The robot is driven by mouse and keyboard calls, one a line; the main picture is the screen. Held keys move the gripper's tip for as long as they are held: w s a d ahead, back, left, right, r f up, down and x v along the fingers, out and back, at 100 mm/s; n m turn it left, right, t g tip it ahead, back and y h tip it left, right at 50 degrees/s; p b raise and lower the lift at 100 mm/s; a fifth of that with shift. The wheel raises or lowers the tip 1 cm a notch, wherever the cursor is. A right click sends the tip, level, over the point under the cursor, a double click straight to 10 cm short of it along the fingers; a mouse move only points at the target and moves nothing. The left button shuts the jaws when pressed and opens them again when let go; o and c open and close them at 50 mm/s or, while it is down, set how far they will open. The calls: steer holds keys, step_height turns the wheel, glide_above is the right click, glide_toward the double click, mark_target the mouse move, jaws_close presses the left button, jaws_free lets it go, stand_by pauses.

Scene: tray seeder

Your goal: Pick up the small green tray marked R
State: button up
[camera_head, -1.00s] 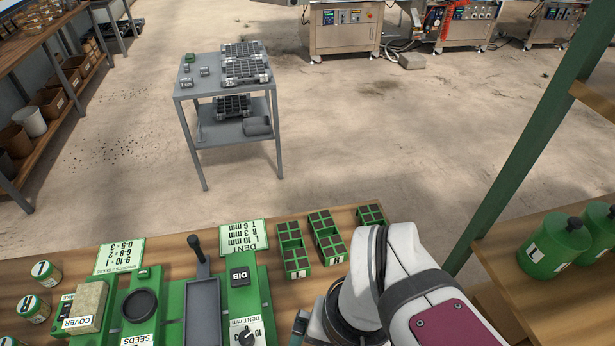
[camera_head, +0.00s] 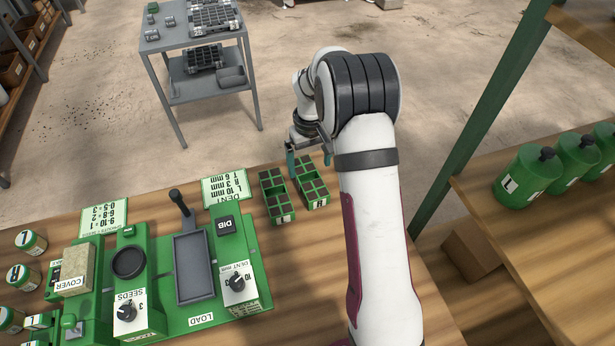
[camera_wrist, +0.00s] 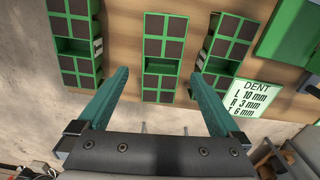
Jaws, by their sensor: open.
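Small green trays with dark cells and a green middle recess lie in a row on the bench. In the head view I see a left one (camera_head: 278,188) and one to its right (camera_head: 308,176); my arm covers the spot further right. The wrist view shows three: left (camera_wrist: 76,47), middle (camera_wrist: 160,67) and right (camera_wrist: 218,66). White end labels show, but I cannot read which is R. My gripper (camera_wrist: 160,74) is open and empty, its teal fingers on either side of the middle tray in the picture. It also shows in the head view (camera_head: 308,160), at the trays' far end.
A DENT sign (camera_head: 224,189) stands left of the trays, beside the green seeder (camera_head: 205,320). Small jars (camera_head: 30,240) stand far left. A grey cart (camera_head: 160,48) is beyond the bench. A green post (camera_head: 480,130) and shelf with green bottles (camera_head: 528,176) are at right.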

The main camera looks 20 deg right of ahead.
mark_target(309, 177)
step_height(309, 177, down, 6)
steer(key=shift+a+f, duration=0.1)
steer(key=c, duration=1.5)
